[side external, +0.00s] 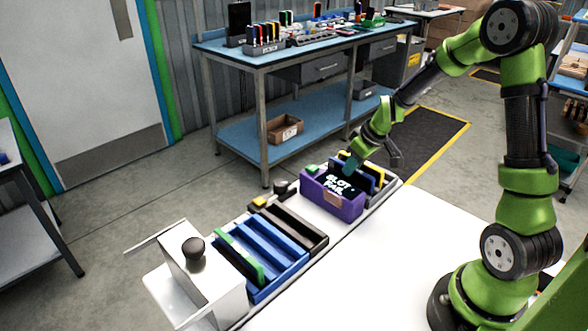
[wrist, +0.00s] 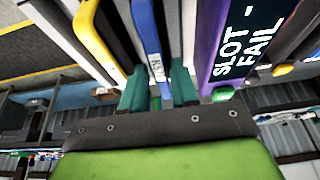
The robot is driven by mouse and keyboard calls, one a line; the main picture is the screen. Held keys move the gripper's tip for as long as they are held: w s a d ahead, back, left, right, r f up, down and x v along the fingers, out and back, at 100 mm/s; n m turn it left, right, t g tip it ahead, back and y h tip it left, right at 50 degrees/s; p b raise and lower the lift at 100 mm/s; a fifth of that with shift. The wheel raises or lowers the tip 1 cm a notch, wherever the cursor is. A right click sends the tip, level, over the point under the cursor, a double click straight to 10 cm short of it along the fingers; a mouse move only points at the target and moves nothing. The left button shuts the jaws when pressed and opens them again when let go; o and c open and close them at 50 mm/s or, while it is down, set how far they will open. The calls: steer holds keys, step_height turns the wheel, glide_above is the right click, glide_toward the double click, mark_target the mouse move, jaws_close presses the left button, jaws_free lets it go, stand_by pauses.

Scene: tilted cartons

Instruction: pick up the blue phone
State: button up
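The blue phone (wrist: 150,40) stands on edge in a slot in the wrist view, with a small white label on its near end. My gripper (wrist: 160,92) has teal fingers on either side of that end, with narrow gaps visible between fingers and phone. In the side external view my gripper (side external: 352,162) is low over the far rack, just behind the purple box, and a dark blue slab, likely the same phone (side external: 366,182), shows beside it. Whether the fingers touch the phone is hard to tell there.
A purple box reading "SLOT - FAIL" (side external: 333,203) stands close beside the phone. A yellow-edged item (wrist: 97,42) is on the phone's other side. A blue slotted rack (side external: 262,262) with a green item (side external: 238,258) lies nearer the camera. The white tabletop (side external: 400,270) is clear.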

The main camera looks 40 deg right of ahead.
steer(key=shift+x, duration=1.05)
steer(key=shift+c, duration=0.2)
jaws_close()
steer(key=shift+r, duration=0.1)
